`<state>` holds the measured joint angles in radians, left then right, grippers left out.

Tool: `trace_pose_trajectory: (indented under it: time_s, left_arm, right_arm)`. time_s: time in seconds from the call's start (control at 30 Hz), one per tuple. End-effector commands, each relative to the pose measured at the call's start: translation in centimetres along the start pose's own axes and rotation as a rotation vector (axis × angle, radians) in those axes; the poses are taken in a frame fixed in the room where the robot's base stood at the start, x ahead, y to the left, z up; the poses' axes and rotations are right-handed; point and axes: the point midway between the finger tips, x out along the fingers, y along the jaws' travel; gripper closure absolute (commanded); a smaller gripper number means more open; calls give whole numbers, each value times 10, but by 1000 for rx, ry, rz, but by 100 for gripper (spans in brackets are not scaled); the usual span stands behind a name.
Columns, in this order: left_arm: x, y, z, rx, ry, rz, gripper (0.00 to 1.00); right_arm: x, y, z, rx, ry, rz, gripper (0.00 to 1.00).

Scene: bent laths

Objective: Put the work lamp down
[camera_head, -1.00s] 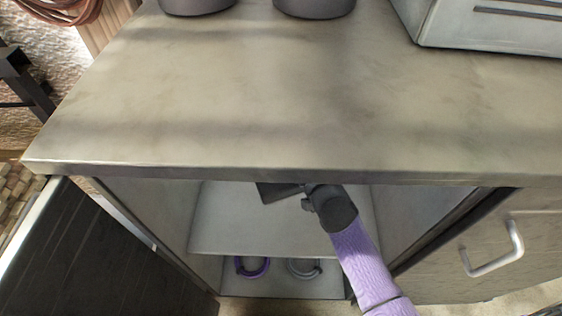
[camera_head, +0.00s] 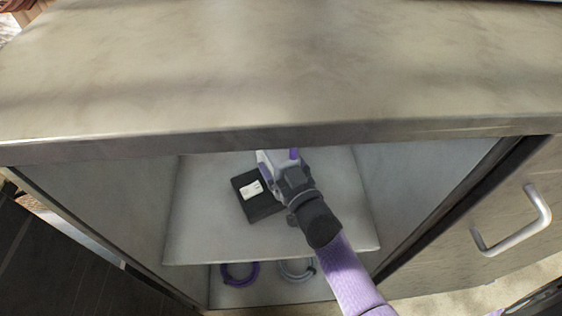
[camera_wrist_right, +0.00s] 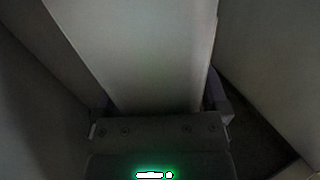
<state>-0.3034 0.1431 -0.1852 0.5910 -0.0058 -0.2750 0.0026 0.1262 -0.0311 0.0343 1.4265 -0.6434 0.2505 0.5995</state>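The work lamp (camera_head: 267,207), a flat black square with a white panel, appears to lie on the pale shelf (camera_head: 210,225) inside the open cabinet. My right gripper (camera_head: 279,162) is just to the right of and beyond the lamp, partly over its edge. Its purple-tipped fingers look spread apart. In the right wrist view the fingers (camera_wrist_right: 160,108) stand wide apart at the bottom, with a pale surface beyond them. I cannot tell whether the gripper touches the lamp. My left gripper is not in view.
The thick countertop (camera_head: 280,75) overhangs the cabinet and is clear in view. Below the shelf lie a purple ring (camera_head: 240,283) and a grey ring (camera_head: 298,280). A drawer front with a metal handle (camera_head: 515,235) is on the right. The shelf has bare room on both sides.

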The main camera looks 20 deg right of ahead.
Motion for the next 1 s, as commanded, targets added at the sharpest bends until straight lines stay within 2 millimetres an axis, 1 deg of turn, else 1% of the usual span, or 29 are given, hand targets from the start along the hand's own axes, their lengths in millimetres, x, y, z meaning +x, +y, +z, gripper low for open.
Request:
trace_pose_trajectory:
  time_s: [0.27, 0.33, 0.47, 0.6, 0.8, 0.9, 1.0]
  left_arm:
    - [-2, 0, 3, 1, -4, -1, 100]
    - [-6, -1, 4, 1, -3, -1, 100]
    - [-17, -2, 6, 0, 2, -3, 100]
    - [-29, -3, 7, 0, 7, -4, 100]
    - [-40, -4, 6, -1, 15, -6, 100]
    - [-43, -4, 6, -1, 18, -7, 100]
    - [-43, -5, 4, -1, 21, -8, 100]
  right_arm:
    - [0, 0, -3, 0, 1, 0, 0]
    - [-5, 0, -4, 0, 0, 0, 0]
    - [-30, 0, -7, 1, -1, 1, 0]
    - [-63, 0, -7, 1, -2, 1, 0]
    - [-103, 0, -5, 0, -2, 1, 0]
    - [-115, 0, -4, 0, -1, 0, 0]
    - [-120, 0, -3, -1, 0, 1, 0]
